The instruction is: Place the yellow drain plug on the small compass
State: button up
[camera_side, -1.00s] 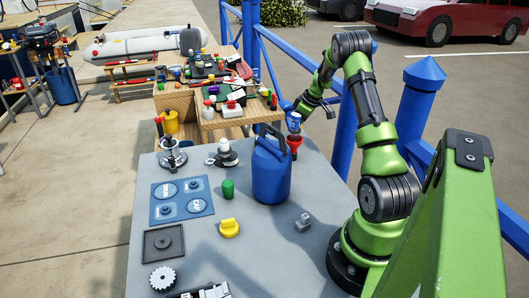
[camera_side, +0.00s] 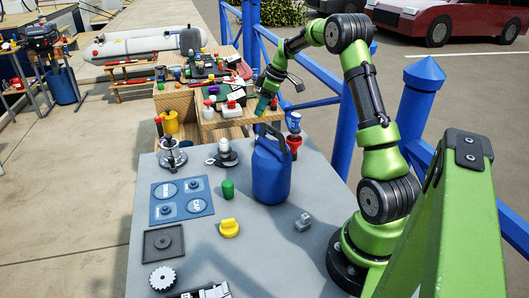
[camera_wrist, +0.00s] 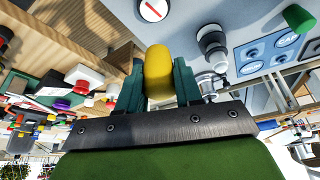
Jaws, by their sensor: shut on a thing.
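My gripper (camera_side: 261,106) hangs beyond the blue jug, near the grey table's far edge, in the side view. In the wrist view my gripper (camera_wrist: 158,82) is shut on a rounded yellow piece, which I take for the yellow drain plug (camera_wrist: 158,72). Its far end is hidden by the fingers, and it is too small to make out in the side view. A white disc with a red needle mark, seemingly the small compass (camera_wrist: 153,10), lies on the grey surface at the wrist view's top edge, apart from the plug. The jug appears to hide it in the side view.
The tall blue jug (camera_side: 271,172) and a red funnel-like piece with a blue top (camera_side: 294,135) stand near my gripper. Another yellow knobbed piece (camera_side: 229,228) and a green cap (camera_side: 228,189) stand on the table. A cluttered wooden bench (camera_side: 235,122) lies behind.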

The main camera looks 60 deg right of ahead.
notch_tip(320, 180, down, 8)
jog(key=shift+f, duration=0.15)
dwell(0.3)
jog(key=shift+f, duration=0.1)
jog(key=o, duration=1)
jog(key=shift+f, duration=0.1)
